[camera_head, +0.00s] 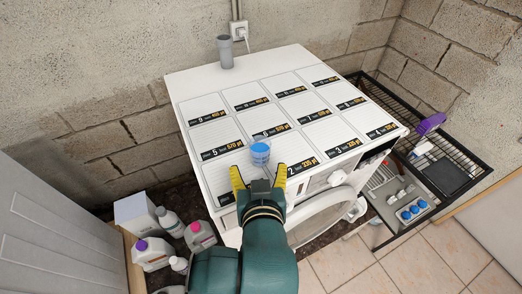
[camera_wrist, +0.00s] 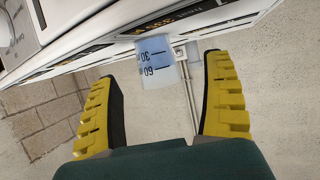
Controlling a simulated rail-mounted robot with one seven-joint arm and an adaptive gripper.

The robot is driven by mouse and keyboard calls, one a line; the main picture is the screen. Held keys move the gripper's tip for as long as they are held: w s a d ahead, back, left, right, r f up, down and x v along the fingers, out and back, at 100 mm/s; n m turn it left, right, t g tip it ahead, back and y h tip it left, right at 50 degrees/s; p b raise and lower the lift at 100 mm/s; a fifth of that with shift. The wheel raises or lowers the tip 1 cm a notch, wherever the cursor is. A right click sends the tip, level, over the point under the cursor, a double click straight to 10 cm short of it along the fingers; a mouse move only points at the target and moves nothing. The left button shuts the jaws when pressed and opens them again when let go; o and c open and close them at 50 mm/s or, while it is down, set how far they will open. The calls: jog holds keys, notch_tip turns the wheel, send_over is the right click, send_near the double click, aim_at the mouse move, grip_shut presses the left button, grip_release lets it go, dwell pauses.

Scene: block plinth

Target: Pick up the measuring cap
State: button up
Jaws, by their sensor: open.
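The measuring cap (camera_head: 260,152) is a small translucent cup with a blue band. It stands on the white top of the washing machine (camera_head: 190,88), near its front edge. In the wrist view the cap (camera_wrist: 157,62) shows dark marks "30" and "60" and appears between the fingers, a little beyond their tips. My gripper (camera_head: 259,176) has yellow ribbed fingers, spread open with nothing between them. The gripper (camera_wrist: 163,85) also shows open in the wrist view. A gap shows between each finger and the cap. The cap's lower part is partly hidden in the head view.
Labelled white panels cover the machine top. A grey pipe (camera_head: 225,51) stands at the back edge, by a wall socket (camera_head: 239,31). Bottles (camera_head: 152,253) crowd the floor at left. A black wire rack (camera_head: 462,150) with a purple item (camera_head: 431,123) stands at right.

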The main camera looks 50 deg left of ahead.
aim_at(261, 159)
jog(key=x, duration=0.2)
jog(key=p+x, duration=0.1)
jog(key=x, duration=0.4)
jog(key=shift+w+r+p, duration=0.35)
jog(key=shift+w, duration=0.1)
jog(key=shift+c, duration=0.3)
jog(key=shift+d, duration=0.1)
jog(key=c, duration=1.3)
